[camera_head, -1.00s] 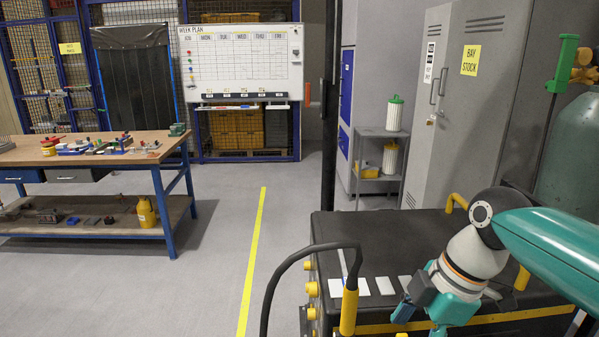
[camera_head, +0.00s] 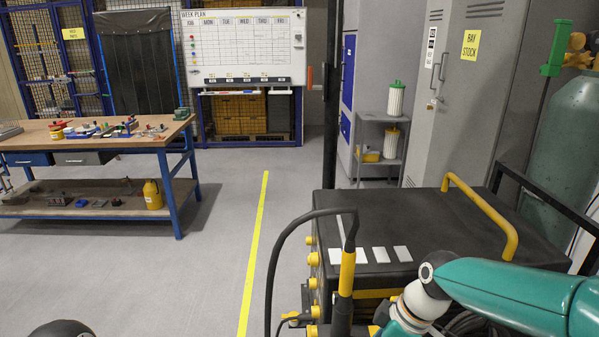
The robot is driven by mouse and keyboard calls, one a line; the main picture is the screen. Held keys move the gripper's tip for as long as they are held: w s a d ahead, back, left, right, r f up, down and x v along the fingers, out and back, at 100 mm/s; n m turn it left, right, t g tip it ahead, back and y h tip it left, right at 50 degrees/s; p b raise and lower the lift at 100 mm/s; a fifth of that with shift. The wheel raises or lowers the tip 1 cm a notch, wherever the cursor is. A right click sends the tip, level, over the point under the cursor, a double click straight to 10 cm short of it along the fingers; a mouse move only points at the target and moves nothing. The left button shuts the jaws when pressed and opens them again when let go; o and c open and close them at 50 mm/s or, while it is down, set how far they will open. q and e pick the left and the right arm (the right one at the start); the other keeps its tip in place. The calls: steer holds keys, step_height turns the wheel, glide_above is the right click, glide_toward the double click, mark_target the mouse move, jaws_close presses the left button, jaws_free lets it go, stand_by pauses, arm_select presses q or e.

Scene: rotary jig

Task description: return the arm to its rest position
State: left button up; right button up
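My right arm (camera_head: 510,290) shows at the lower right as teal links with a white and orange wrist joint. It lies low, in front of the black machine cabinet. Its gripper is out of view below the bottom edge. A dark rounded part sits at the bottom left edge, and I cannot tell what it is. My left gripper is not in view.
A black cabinet (camera_head: 440,226) with yellow handles and a black cable stands close on the right. A gas cylinder (camera_head: 565,160) stands behind it. A workbench (camera_head: 90,142) with tools stands at left. Grey floor with a yellow line (camera_head: 254,250) is clear between.

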step_height(320, 180, down, 11)
steer(key=s+m, duration=0.1)
steer(key=m, duration=0.3)
steer(key=s+a+f+m, duration=0.2)
steer(key=s+f+m, duration=0.8)
steer(key=s+f, duration=0.5)
step_height(320, 180, down, 4)
steer(key=shift+s+r+m, duration=0.2)
steer(key=shift+m, duration=0.2)
